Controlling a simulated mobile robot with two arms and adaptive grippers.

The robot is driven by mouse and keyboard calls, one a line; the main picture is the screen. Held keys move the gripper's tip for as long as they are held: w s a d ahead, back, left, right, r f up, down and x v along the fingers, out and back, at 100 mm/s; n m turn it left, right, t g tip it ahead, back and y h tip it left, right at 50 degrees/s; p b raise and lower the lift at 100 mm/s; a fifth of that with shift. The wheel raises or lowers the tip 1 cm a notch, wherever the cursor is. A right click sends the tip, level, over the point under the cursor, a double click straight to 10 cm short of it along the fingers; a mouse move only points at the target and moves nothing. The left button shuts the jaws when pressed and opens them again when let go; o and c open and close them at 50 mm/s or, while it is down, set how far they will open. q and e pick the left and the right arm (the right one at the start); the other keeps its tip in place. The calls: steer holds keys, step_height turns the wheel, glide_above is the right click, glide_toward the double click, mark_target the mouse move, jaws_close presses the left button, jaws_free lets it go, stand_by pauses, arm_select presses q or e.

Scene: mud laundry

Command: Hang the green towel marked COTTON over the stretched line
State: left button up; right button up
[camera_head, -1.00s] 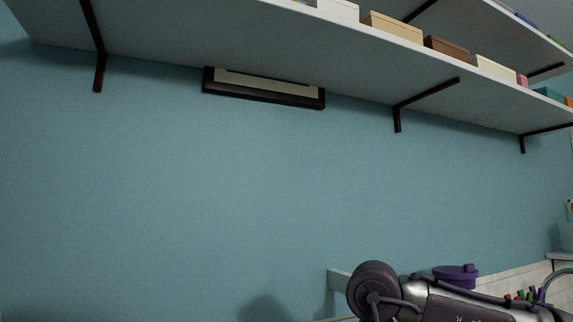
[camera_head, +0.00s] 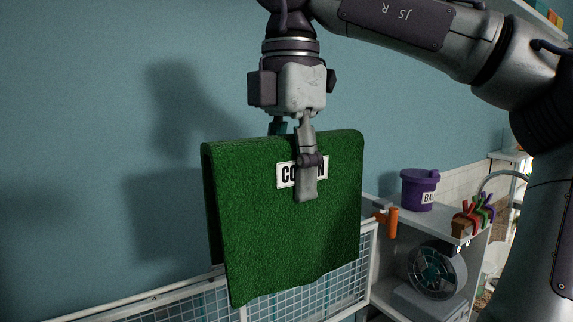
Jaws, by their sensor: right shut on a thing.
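The green towel (camera_head: 285,245), folded over and marked with a white COTTON label (camera_head: 287,175), hangs from my right gripper (camera_head: 306,165). The gripper points down and is shut on the towel's top edge, with one finger covering the middle of the label. The towel hangs in front of a white frame with a wire grid (camera_head: 340,285). Its lower part overlaps the frame's top rail in the picture; I cannot tell whether they touch. I cannot make out a separate stretched line. My left gripper is not in view.
A purple lidded bucket (camera_head: 418,190) stands on a white shelf unit right of the towel. An orange clamp (camera_head: 386,220) sits at the frame's right end. Coloured pegs (camera_head: 473,213) and a round fan (camera_head: 437,272) are further right. The wall on the left is bare.

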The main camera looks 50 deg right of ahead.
steer(key=shift+w+d+r, duration=0.1)
steer(key=shift+w+d, duration=0.25)
steer(key=shift+w, duration=0.1)
steer(key=shift+w+d+p, duration=1)
steer(key=shift+w+p, duration=0.95)
steer(key=shift+w, duration=1.65)
steer(key=shift+s+f, duration=0.1)
steer(key=shift+f, duration=4.8)
step_height(320, 180, down, 9)
steer(key=b, duration=0.8)
steer(key=shift+b, duration=0.35)
steer(key=o, duration=1.4)
